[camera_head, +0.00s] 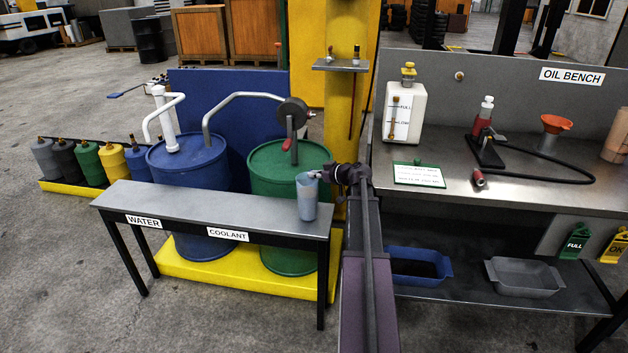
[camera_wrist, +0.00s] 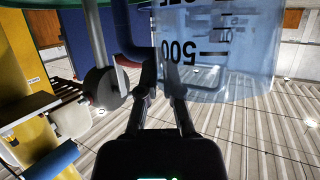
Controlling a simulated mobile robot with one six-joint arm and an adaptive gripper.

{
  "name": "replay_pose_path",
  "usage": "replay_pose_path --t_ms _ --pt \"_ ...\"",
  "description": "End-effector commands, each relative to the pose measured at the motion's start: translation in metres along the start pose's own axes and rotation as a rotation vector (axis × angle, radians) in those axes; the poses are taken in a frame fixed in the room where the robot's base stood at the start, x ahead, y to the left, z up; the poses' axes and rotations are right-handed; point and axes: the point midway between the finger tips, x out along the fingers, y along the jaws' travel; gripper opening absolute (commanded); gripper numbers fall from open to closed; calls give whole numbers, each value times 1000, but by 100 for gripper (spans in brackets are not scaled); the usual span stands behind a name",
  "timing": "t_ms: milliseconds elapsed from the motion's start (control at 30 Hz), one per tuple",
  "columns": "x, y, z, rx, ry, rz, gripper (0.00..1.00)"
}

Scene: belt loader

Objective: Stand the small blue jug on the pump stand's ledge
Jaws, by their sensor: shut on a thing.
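The small blue jug (camera_head: 307,198) is translucent and upright at the right end of the pump stand's ledge (camera_head: 215,207), the grey top with WATER and COOLANT labels. Whether its base touches the ledge or hangs just above it I cannot tell. My gripper (camera_head: 322,175) reaches in from the right and is shut on the jug's handle side. In the wrist view the jug's wall (camera_wrist: 215,50) fills the upper right, with an upside-down 500 mark. My fingers (camera_wrist: 160,90) meet beside that wall; their exact grip is partly hidden.
A blue drum (camera_head: 190,165) and a green drum (camera_head: 275,165) with pumps stand behind the ledge. A yellow post (camera_head: 350,90) rises close behind my gripper. The oil bench (camera_head: 500,195) is to the right. The ledge's left and middle are clear.

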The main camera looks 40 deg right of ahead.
Motion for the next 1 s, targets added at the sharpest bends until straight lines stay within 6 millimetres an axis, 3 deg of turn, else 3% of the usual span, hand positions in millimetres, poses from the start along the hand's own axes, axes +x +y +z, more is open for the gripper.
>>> replay_pose_path --t_ms 467,500,600,1000 --pt "1 0 4 1 1 0 0" --pt "1 0 3 0 0 0 19" --pt "1 0 3 0 0 0 43" --pt "0 0 2 0 0 1 43"
